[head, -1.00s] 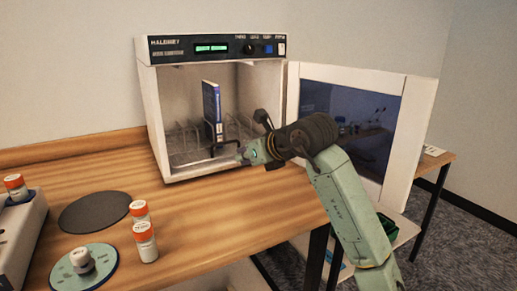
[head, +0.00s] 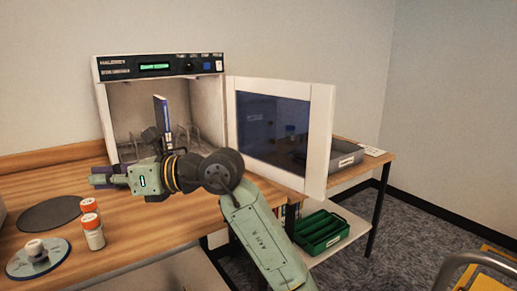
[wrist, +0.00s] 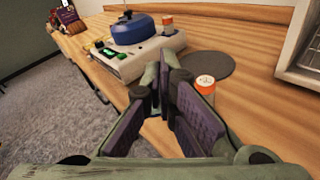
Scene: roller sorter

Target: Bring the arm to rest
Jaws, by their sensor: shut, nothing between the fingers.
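My gripper (head: 100,176) is at the left end of my arm, above the wooden bench (head: 170,221) and in front of the open cabinet (head: 99,104). It points left in the head view. In the wrist view my gripper (wrist: 160,98) shows dark finger pads whose tips meet, with nothing between them. A blue upright item (head: 160,112) stands in a rack inside the cabinet, its lower part hidden behind my arm.
The cabinet door (head: 317,140) stands open to the right. Orange-capped vials (head: 93,233), a dark round mat (head: 48,213) and a round plate (head: 20,265) are at the left. A blue-topped machine (wrist: 165,55) shows in the wrist view. A green tray (head: 322,230) sits lower right.

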